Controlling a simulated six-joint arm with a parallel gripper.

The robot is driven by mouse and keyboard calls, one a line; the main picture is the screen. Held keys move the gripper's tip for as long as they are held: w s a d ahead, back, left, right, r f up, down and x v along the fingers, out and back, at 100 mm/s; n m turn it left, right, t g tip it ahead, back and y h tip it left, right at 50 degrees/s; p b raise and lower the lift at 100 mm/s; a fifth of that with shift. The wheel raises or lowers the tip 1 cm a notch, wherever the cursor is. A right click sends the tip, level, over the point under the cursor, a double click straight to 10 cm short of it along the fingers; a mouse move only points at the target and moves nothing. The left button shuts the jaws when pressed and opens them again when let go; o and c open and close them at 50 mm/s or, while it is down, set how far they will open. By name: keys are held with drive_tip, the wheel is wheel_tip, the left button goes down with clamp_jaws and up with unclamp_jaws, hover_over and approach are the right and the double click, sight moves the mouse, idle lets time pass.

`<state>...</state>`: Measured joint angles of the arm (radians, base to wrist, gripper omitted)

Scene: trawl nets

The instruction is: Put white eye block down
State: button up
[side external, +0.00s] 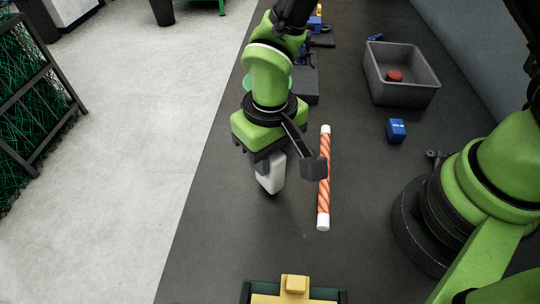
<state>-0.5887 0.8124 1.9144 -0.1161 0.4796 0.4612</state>
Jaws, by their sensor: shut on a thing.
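In the side external view the white eye block (271,178) is under my gripper (270,165), left of the middle of the dark table (225,220). My gripper is shut on the block and points down. The block's upper part is hidden by the gripper. I cannot tell whether its lower end touches the table.
An orange-striped rod with white ends (324,180) lies just right of the block. A blue block (396,130) and a grey bin (402,92) holding a red round piece (394,76) are farther right. A yellow piece (294,286) sits at the near edge. Table left of the block is bare.

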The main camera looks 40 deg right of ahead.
drive_tip(key=shift+f, duration=0.5)
drive_tip(key=shift+f, duration=0.1)
drive_tip(key=o, duration=1)
drive_tip(key=shift+c, duration=0.2)
wheel_tip(320, 180, up, 12)
drive_tip(key=shift+r, duration=0.2)
